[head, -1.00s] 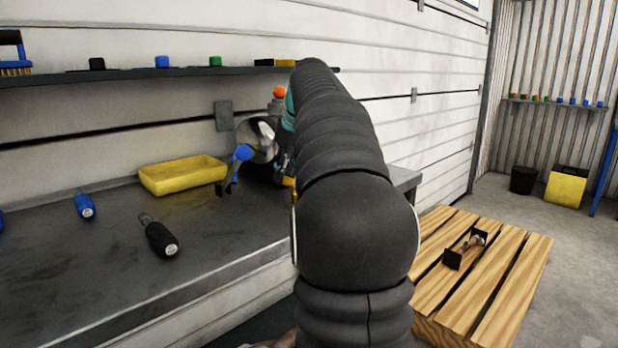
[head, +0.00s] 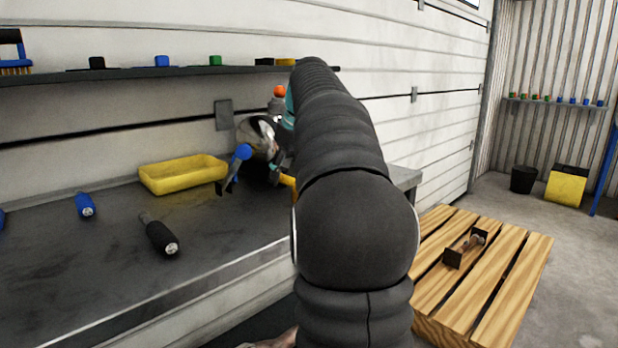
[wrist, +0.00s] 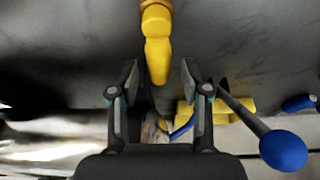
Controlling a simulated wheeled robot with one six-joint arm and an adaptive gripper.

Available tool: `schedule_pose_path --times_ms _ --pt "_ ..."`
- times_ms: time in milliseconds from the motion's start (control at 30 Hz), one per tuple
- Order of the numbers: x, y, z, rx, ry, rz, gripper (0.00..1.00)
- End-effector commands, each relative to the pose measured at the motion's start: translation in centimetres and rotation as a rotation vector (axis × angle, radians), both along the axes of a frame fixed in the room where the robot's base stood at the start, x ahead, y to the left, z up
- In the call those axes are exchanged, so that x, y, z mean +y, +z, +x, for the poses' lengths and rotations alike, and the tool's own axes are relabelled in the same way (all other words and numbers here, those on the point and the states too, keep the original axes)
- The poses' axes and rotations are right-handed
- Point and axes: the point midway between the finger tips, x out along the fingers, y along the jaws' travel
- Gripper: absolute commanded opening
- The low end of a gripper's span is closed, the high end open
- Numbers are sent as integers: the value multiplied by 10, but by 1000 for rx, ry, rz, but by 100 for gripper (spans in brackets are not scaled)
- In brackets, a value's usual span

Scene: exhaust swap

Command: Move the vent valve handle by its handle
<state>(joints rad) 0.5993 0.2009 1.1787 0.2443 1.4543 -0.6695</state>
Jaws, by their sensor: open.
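A yellow handle (wrist: 157,45), which I take for the vent valve handle, hangs from the top of the wrist view. Its lower end lies between the fingertips of my open gripper (wrist: 160,75), with a gap on each side. I cannot tell how far in depth it sits between them. In the head view a small part of the yellow handle (head: 288,181) shows left of my arm; the gripper is mostly hidden there. A lever with a blue ball (wrist: 285,150) stands to the right of the gripper; the blue ball (head: 243,152) also shows in the head view.
A shiny metal body (head: 256,135) stands behind the lever, with an orange ball (head: 279,91) above. On the dark bench (head: 70,270) are a yellow tray (head: 180,175), a black-handled tool (head: 160,237) and a blue one (head: 85,206). A wooden pallet (head: 490,290) stands right.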

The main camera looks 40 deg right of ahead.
Motion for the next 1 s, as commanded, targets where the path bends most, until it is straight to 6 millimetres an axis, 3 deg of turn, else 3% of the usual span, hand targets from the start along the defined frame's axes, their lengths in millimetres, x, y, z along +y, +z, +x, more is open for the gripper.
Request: schedule_pose_path --times_ms 1000 --pt "-3 76 -31 -2 -1 0 47"
